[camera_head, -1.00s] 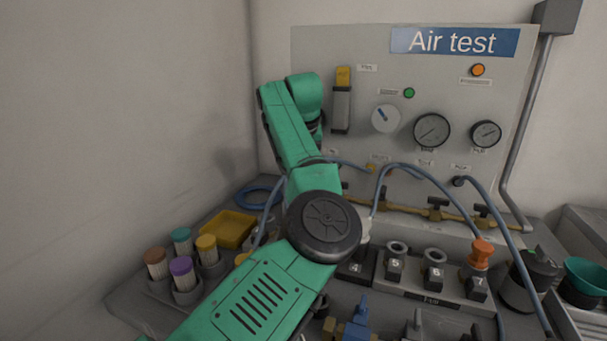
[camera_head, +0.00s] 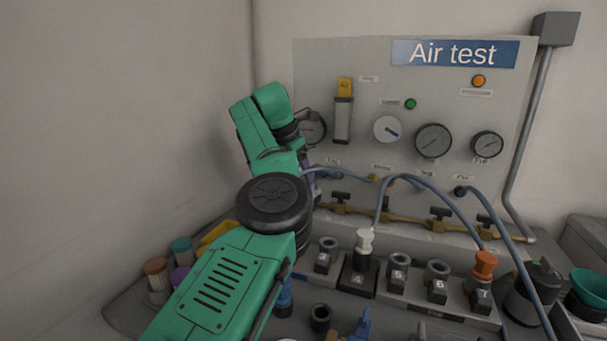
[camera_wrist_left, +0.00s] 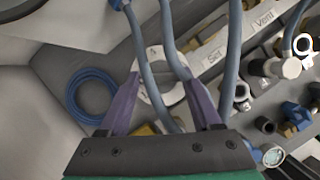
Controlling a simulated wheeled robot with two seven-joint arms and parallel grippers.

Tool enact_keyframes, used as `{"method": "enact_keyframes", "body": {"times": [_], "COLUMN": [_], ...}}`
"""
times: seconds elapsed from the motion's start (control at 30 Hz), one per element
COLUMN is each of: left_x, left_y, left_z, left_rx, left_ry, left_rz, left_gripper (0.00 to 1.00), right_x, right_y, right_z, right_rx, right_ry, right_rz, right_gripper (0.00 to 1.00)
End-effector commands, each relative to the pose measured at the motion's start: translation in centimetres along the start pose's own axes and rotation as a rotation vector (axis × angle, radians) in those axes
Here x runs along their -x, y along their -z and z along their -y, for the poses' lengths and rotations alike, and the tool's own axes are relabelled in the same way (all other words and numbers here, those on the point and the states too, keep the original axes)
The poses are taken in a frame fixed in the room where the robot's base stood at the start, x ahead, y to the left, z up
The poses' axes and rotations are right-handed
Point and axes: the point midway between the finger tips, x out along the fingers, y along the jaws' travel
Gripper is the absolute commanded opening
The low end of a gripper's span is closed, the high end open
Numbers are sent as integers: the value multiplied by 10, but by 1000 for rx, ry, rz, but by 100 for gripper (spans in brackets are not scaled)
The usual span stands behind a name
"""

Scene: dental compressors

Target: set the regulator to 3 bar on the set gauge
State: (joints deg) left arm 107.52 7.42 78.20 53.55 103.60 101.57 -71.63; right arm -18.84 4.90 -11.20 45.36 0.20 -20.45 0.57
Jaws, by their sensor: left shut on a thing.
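My left gripper (camera_wrist_left: 160,105) has its purple fingers on either side of a round white dial with dark marks (camera_wrist_left: 147,88), which I take for the regulator knob; blue hoses cross in front of it. In the head view the gripper (camera_head: 309,178) is low at the panel's left edge, largely hidden by my green arm. A gauge (camera_head: 314,127) above it, probably the set gauge, is partly covered by the arm and its reading is too small to tell. My right gripper is not in view.
Blue hoses (camera_head: 410,180) arch in front of brass valves (camera_head: 437,222). Numbered sockets (camera_head: 398,275) and a coiled blue hose (camera_wrist_left: 91,95) are nearby.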

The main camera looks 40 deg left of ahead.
Motion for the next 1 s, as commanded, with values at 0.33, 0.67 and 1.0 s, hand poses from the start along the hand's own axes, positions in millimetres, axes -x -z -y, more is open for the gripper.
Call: {"method": "enact_keyframes", "body": {"times": [0.33, 0.67, 1.0], "left_x": [8, 8, 2], "left_y": [-4, -4, -2], "left_z": [-2, -3, -4], "left_rx": [-297, -513, -599], "left_ry": [125, 214, 247], "left_rz": [-1, -1, 1], "left_gripper": [9, 9, 9], "right_x": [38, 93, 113], "right_y": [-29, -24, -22], "right_z": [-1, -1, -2], "right_rx": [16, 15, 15], "right_ry": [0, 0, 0], "right_rz": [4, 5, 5], "right_gripper": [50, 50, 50]}}
